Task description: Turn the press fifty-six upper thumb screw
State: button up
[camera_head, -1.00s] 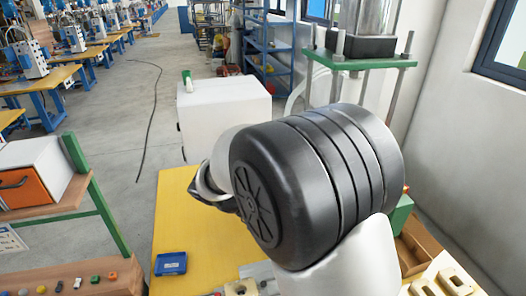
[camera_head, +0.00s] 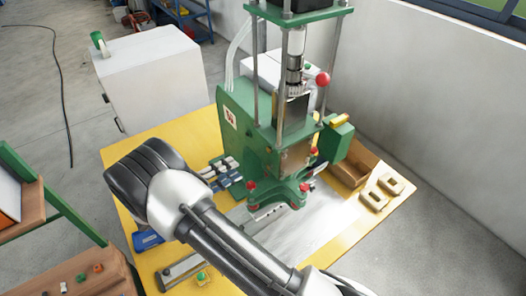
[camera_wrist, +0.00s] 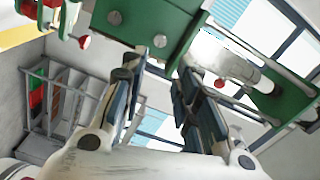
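The green press (camera_head: 240,135) stands on the yellow table in the head view, with metal columns and a dark ram. Several red knobs show on it: a large one (camera_head: 322,79) high on the right and smaller ones (camera_head: 251,187) low at the front. I cannot tell which is the upper thumb screw. In the wrist view, green press parts (camera_wrist: 150,20) fill the top, with a red knob (camera_wrist: 84,42) at upper left and a red tip (camera_wrist: 219,83) right of the fingers. My gripper (camera_wrist: 158,75) is open and empty, apart from both.
My arm crosses the table's front. A blue tray (camera_head: 148,240) lies at the table's left, and a wooden box (camera_head: 345,172) and tan blocks (camera_head: 374,200) at its right. A white cabinet (camera_head: 155,90) stands behind; a wall (camera_head: 420,110) bounds the right.

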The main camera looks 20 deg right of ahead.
aim_at(269, 151)
jog(key=d, duration=0.4)
jog(key=w+d+p, duration=0.1)
jog(key=d, duration=0.3)
jog(key=w+d, duration=0.1)
jog(key=d, duration=0.3)
jog(key=shift+w+d, duration=0.25)
jog(key=shift+c, duration=0.5)
grip_shut()
